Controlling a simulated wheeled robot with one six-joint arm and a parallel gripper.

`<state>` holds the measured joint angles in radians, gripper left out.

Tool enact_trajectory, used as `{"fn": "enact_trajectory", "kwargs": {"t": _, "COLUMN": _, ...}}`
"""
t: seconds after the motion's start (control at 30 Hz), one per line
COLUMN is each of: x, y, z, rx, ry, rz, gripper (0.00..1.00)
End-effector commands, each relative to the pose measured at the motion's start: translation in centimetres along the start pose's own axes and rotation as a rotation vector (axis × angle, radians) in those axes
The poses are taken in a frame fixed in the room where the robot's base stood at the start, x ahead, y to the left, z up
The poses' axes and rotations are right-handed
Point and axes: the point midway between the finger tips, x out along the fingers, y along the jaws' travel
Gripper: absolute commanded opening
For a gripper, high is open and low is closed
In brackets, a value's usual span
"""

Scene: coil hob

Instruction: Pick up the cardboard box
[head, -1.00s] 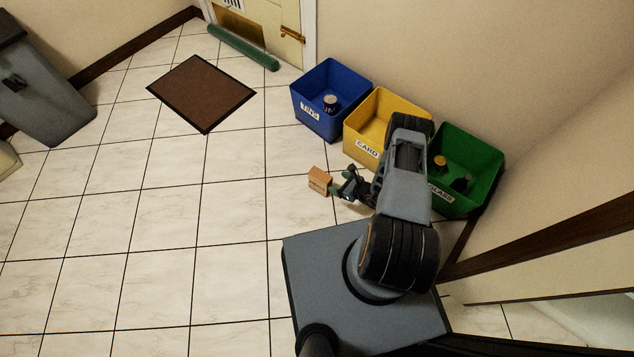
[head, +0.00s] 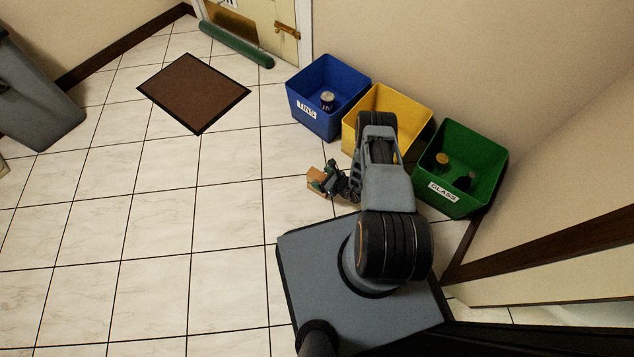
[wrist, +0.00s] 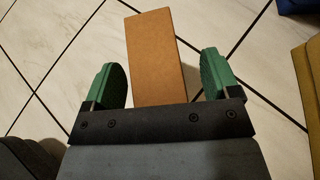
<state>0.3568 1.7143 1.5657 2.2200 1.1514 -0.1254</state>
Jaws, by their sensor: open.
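The small brown cardboard box (head: 315,182) sits on the tiled floor in the head view, in front of the yellow bin. In the wrist view the box (wrist: 156,50) lies between the two green fingers of my gripper (wrist: 165,80), with a gap on each side. The box reaches out past the fingertips. My gripper (head: 325,180) is open and hides part of the box in the head view. Whether the fingers are low enough to flank the box's sides is hard to tell.
A blue bin (head: 305,118) marked TINS, a yellow bin (head: 412,100) and a green bin (head: 435,195) marked GLASS stand along the wall. A brown mat (head: 193,92) lies at the upper left. The tiled floor left of the box is clear.

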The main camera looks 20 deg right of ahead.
Motion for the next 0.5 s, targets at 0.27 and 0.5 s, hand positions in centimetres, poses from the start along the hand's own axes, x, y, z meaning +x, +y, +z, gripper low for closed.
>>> {"fn": "enact_trajectory", "kwargs": {"t": 0.27, "x": 0.28, "y": 0.45, "z": 0.19, "rx": -0.006, "ry": 0.000, "rz": 0.011, "gripper": 0.73}}
{"fn": "enact_trajectory", "kwargs": {"t": 0.5, "x": 0.23, "y": 0.38, "z": 0.17, "rx": -0.005, "ry": 0.000, "rz": 0.009, "gripper": 0.50}}
